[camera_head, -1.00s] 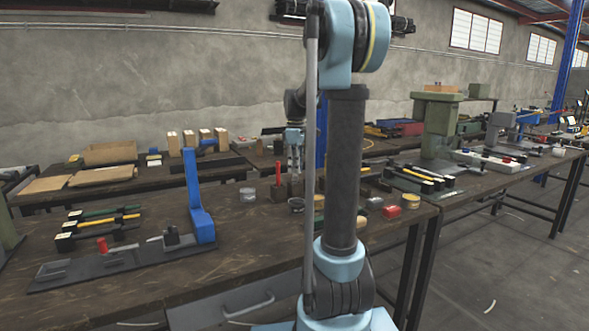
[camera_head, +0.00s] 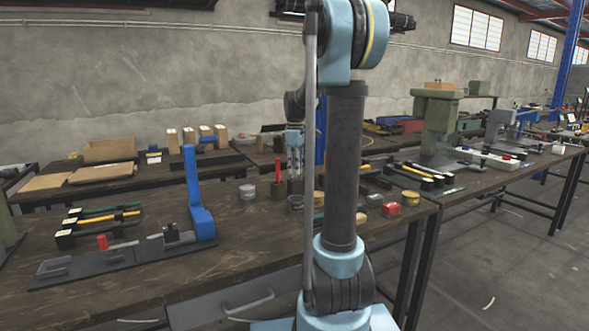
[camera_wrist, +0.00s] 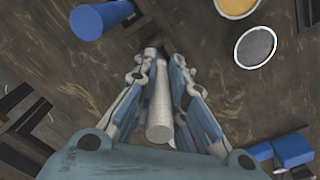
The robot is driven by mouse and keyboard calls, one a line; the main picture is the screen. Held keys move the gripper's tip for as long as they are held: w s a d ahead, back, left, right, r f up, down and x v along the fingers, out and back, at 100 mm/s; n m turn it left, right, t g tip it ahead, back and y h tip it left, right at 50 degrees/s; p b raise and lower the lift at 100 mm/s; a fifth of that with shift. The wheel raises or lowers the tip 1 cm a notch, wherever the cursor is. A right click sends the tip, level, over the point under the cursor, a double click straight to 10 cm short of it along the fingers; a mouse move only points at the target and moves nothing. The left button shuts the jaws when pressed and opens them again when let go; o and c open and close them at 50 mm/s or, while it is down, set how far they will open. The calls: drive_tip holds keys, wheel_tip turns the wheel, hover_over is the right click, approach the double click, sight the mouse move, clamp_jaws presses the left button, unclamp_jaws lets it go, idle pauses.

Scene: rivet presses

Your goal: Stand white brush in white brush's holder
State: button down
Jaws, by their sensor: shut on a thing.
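My gripper (camera_head: 294,170) is above the table behind my arm column in the head view, pointing down. In the wrist view its fingers (camera_wrist: 163,85) are closed around a pale grey-white cylinder, the white brush (camera_wrist: 160,112), with its end toward the camera. The brush's far end is partly hidden between the fingertips, near a small dark shape. In the head view a dark block (camera_head: 294,187) sits just below the gripper; I cannot tell whether it is the white brush's holder or whether the brush touches it.
A red handle (camera_head: 278,170) stands upright in a dark block just left of the gripper. Round tins (camera_head: 247,192) stand nearby; a grey-topped tin (camera_wrist: 255,47) shows in the wrist view. A blue cylinder (camera_wrist: 100,18) is close by there. A blue press frame (camera_head: 200,205) stands farther left.

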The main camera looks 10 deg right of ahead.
drive_tip(key=shift+f, duration=0.9)
drive_tip(key=c, duration=1.5)
unclamp_jaws()
drive_tip(key=shift+c, duration=0.2)
drive_tip(key=shift+r, duration=0.15)
